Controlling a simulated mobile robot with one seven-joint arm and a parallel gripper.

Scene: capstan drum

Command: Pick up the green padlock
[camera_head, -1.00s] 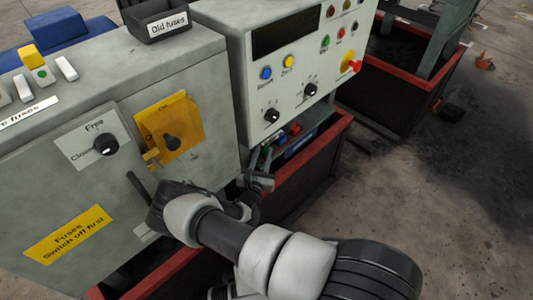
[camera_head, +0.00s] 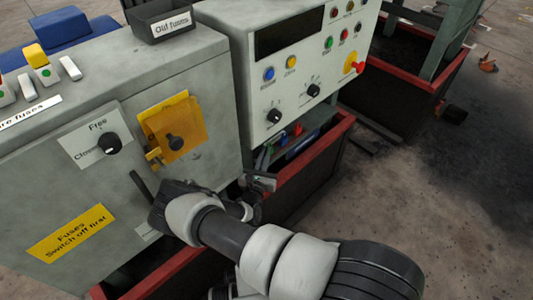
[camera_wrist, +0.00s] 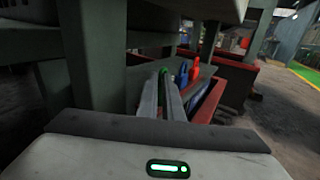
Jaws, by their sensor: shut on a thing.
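The green padlock (camera_wrist: 163,74) shows in the wrist view as a narrow green strip between the fingers of my gripper (camera_wrist: 165,92). My gripper is shut on it. Most of the padlock is hidden by the fingers. In the head view my gripper (camera_head: 262,182) is low in front of the gap between the grey cabinet and the control box, and the green padlock is hard to make out there.
A blue padlock (camera_wrist: 182,74) and a red padlock (camera_wrist: 195,67) stand just right of my fingers. A red-rimmed bin (camera_head: 322,150) is below the control box (camera_head: 300,65). The grey cabinet (camera_head: 60,190) is close on the left. Open floor lies to the right.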

